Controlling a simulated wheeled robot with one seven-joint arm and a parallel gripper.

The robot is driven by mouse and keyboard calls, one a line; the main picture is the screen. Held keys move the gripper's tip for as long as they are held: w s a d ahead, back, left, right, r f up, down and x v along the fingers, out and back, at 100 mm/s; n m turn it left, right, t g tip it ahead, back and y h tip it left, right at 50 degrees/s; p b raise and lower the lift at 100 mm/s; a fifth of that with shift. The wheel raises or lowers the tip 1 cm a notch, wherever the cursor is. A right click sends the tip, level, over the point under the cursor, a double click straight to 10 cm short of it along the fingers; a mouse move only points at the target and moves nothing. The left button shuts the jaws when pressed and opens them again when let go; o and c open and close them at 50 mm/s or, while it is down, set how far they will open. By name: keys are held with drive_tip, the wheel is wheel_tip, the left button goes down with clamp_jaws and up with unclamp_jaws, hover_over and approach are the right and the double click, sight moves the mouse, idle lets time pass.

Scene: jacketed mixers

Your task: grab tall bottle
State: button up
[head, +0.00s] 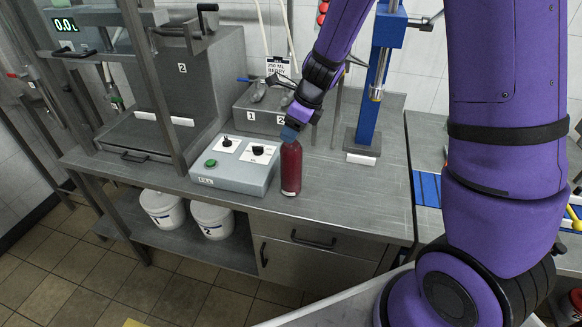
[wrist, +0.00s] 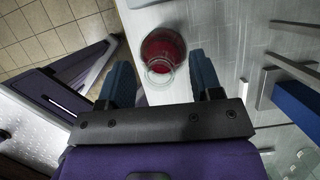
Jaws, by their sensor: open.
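The tall bottle (head: 291,168) is dark red and stands upright near the front edge of the grey steel counter, right of the control box. In the wrist view the bottle (wrist: 163,48) shows from above, with a clear rim around its red top. My gripper (head: 291,132) is at the top of the bottle in the head view. In the wrist view my gripper (wrist: 163,80) is open, its two blue fingers apart, with the bottle just beyond and between the fingertips. I cannot tell whether a finger touches it.
The control box (head: 235,165) with knobs and a green button sits close left of the bottle. A blue press stand (head: 368,120) stands behind to the right. The counter (head: 350,203) right of the bottle is clear. White buckets (head: 212,220) are on the lower shelf.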

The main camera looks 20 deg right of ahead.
drive_tip(key=shift+w+a+f, duration=0.15)
drive_tip(key=shift+f, duration=0.4)
clamp_jaws()
drive_tip(key=shift+r, duration=0.1)
idle(0.9)
